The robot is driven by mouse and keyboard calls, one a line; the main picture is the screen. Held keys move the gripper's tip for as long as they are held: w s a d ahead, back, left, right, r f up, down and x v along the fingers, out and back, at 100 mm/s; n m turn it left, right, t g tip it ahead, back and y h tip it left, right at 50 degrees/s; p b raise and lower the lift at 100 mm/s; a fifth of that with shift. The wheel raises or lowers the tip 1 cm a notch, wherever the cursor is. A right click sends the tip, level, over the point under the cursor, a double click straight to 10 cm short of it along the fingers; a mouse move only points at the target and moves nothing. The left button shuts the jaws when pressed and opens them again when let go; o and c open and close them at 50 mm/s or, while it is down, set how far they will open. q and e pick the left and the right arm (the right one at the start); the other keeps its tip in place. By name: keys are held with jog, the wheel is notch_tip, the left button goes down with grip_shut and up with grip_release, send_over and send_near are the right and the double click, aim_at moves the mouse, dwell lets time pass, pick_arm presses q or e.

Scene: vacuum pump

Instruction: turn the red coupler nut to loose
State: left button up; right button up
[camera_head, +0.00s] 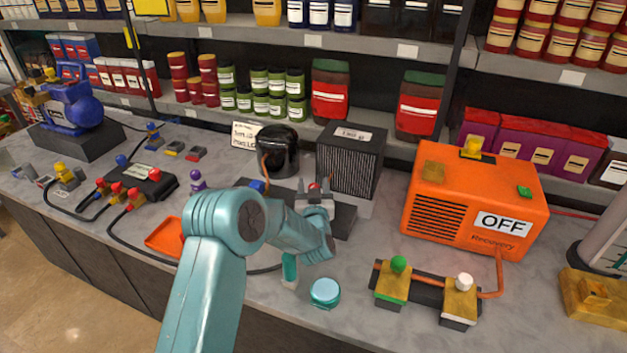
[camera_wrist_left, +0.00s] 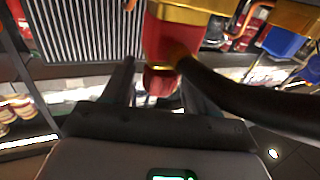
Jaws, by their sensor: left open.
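The red coupler nut (camera_wrist_left: 162,80) hangs below a larger red body with a gold collar (camera_wrist_left: 180,13) in the left wrist view. A small patch of red (camera_head: 314,187) shows at my left gripper (camera_head: 314,199) in the head view, in front of the black finned box. In the wrist view my left gripper (camera_wrist_left: 160,92) is open, with a dark finger on each side of the nut. I cannot tell whether either finger touches it. A black hose (camera_wrist_left: 250,105) runs from the red body to the right. My right gripper is not in view.
The orange recovery machine (camera_head: 470,205) with an OFF sign stands to the right. A green-and-white knobbed manifold (camera_head: 428,290) lies in front of it. A black pot (camera_head: 279,150) stands behind my arm.

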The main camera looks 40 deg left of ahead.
pick_arm(q)
jog(key=shift+w+a, duration=0.35)
jog(key=shift+a, duration=0.05)
jog(key=shift+w, duration=0.4)
jog(key=shift+a, duration=0.1)
jog(key=c, duration=1)
jog(key=shift+f+b, duration=0.15)
jog(key=shift+b, duration=0.15)
jog(key=n+g+y+b, duration=0.2)
jog(key=shift+f+y, duration=0.1)
jog(key=shift+y, duration=0.2)
jog(key=shift+s+a+n+g+y+b, duration=0.1)
jog(key=shift+n+g+y+b, duration=0.1)
jog(key=shift+n+g+y, duration=0.3)
jog(key=shift+s+n+g+y+b, duration=0.15)
jog(key=shift+n+g+y, duration=0.2)
jog(key=shift+g, duration=0.25)
jog(key=shift+a+r+n+g+y, duration=0.1)
jog(key=shift+r+n+g+y, duration=0.2)
jog(key=shift+n+g, duration=0.35)
jog(key=shift+f, duration=0.1)
